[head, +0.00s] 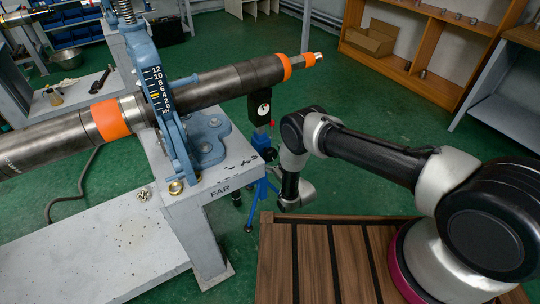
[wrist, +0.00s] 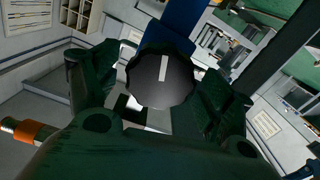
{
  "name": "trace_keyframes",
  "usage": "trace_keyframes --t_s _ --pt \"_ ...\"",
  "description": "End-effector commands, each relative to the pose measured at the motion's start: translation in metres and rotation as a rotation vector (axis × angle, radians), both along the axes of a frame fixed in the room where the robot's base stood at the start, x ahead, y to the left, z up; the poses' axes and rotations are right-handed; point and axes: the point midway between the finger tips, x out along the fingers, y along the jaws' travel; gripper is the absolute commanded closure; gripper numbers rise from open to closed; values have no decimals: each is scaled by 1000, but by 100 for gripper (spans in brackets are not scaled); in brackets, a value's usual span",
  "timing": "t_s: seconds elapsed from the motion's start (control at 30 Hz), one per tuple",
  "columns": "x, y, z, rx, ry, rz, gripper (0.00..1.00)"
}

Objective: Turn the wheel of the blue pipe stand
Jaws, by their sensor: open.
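The blue pipe stand (head: 262,188) stands on the floor behind the vise bench in the head view, under the pipe's right part, with a black head (head: 260,108). In the wrist view, its blue post (wrist: 186,18) rises behind a dark round wheel (wrist: 178,88) with a white line across its face. My gripper (wrist: 160,76) is open, with one dark finger on each side of the wheel. I cannot tell whether the fingers touch it. In the head view my arm reaches down beside the stand, and the fingers cannot be made out.
A long grey pipe (head: 215,86) with orange bands runs through a blue vise (head: 174,120) on the white bench (head: 215,185). A brown slatted platform (head: 310,260) lies under my arm. An orange-brown shelf (head: 425,50) stands at the back right. Green floor between is clear.

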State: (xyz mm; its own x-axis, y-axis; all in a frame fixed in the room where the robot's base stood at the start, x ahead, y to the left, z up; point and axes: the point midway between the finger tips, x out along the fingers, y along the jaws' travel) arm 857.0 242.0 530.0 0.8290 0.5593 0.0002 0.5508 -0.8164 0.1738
Motion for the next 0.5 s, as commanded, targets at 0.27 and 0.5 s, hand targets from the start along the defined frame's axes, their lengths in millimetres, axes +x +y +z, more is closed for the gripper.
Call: trace_keyframes --t_s 0.27,0.5 --pt "10 7 0 1 1 0 19" --pt "10 7 0 1 1 0 39"
